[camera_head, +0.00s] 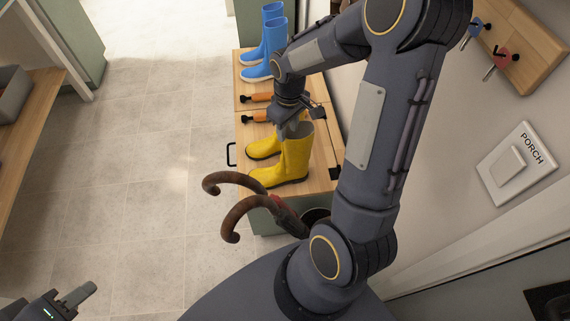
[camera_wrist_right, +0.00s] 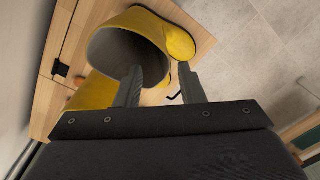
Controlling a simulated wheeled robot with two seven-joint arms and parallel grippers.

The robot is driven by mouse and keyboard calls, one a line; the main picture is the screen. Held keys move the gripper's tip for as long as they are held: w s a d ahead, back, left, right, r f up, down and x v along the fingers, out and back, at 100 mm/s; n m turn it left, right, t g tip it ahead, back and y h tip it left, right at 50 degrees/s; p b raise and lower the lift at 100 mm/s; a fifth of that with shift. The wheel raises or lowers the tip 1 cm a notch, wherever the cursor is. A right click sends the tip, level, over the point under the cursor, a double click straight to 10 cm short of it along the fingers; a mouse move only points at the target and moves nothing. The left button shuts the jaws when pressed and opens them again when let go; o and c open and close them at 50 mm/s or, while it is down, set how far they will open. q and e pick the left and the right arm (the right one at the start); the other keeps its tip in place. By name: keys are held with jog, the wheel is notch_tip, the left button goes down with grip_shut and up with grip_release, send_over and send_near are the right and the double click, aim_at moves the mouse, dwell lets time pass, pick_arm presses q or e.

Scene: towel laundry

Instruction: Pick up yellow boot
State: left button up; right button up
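A pair of yellow boots stands upright on a wooden bench top (camera_head: 325,181) in the head view. The nearer yellow boot (camera_head: 294,160) is in front; the other yellow boot (camera_head: 263,149) is partly hidden behind it. My right gripper (camera_head: 292,128) points down at the boot tops. In the right wrist view, the fingers of my right gripper (camera_wrist_right: 160,82) are apart. One finger overlaps the open mouth of a yellow boot (camera_wrist_right: 176,38); the other is beside its rim. Contact is unclear. My left gripper (camera_head: 78,297) is at the lower left, partly cut off, away from the boots.
Blue boots (camera_head: 273,42) stand at the bench's far end. Orange-handled items (camera_head: 258,98) lie between the pairs. Brown curved handles (camera_head: 236,199) rise from a dark holder (camera_head: 316,215) close to the yellow boots. A wall is at right; tiled floor (camera_head: 145,160) is clear at left.

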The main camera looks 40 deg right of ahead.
aim_at(286, 145)
jog(key=shift+s+a+f, duration=0.15)
jog(key=shift+a+f, duration=0.1)
jog(key=shift+f, duration=0.2)
notch_tip(286, 145, down, 6)
jog(key=shift+a+r+b, duration=0.1)
jog(key=shift+a+b, duration=0.05)
jog(key=shift+b, duration=0.35)
jog(key=shift+c, duration=0.3)
grip_shut()
dwell(0.5)
